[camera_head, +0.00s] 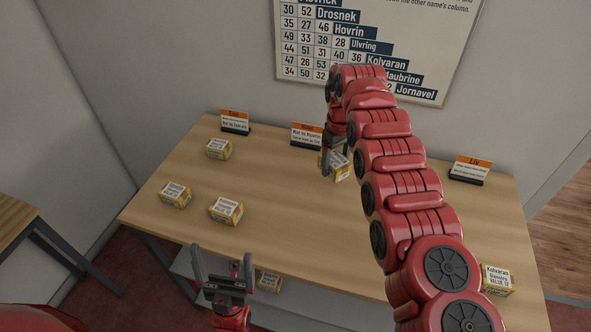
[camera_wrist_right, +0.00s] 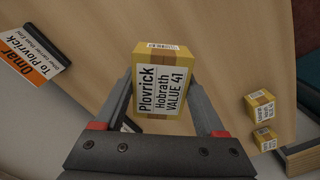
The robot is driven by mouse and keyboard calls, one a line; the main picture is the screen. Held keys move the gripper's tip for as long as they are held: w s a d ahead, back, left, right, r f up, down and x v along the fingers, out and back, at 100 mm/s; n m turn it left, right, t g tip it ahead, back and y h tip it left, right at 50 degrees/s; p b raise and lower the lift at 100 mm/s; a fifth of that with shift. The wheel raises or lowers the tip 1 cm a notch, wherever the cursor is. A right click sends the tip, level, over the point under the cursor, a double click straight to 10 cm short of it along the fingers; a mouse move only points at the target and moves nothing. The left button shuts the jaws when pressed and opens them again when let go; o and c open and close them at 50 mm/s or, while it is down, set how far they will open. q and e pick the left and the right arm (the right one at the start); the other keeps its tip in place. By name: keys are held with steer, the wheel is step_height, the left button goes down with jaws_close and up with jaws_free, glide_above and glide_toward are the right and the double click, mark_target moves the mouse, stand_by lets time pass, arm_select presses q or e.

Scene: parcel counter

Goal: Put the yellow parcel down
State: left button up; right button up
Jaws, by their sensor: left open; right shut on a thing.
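My right gripper (camera_head: 331,164) is shut on a yellow parcel (camera_head: 341,168) near the back middle of the wooden table (camera_head: 290,215). In the right wrist view the parcel (camera_wrist_right: 163,85) sits between the two fingers of the gripper (camera_wrist_right: 163,112), its label reading "Plovrick Hobrath VALUE 41". I cannot tell whether its underside touches the table. My left gripper (camera_head: 222,268) is open and empty, in front of the table's front edge.
Yellow parcels stand on the left (camera_head: 218,149), (camera_head: 175,195), (camera_head: 226,211) and right (camera_head: 496,279) of the table; another parcel (camera_head: 268,281) is low at the front. Signs (camera_head: 235,122), (camera_head: 306,135), (camera_head: 470,170) line the back. A lettered chart (camera_head: 375,45) hangs behind. The middle front is clear.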

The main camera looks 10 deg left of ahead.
steer(key=s+a+f+n, duration=0.1)
steer(key=a+f+n, duration=0.2)
steer(key=a, duration=0.3)
steer(key=shift+s+a+n+p, duration=0.15)
steer(key=shift+s+n+p, duration=0.15)
steer(key=shift+s+p, duration=0.1)
stand_by(0.8)
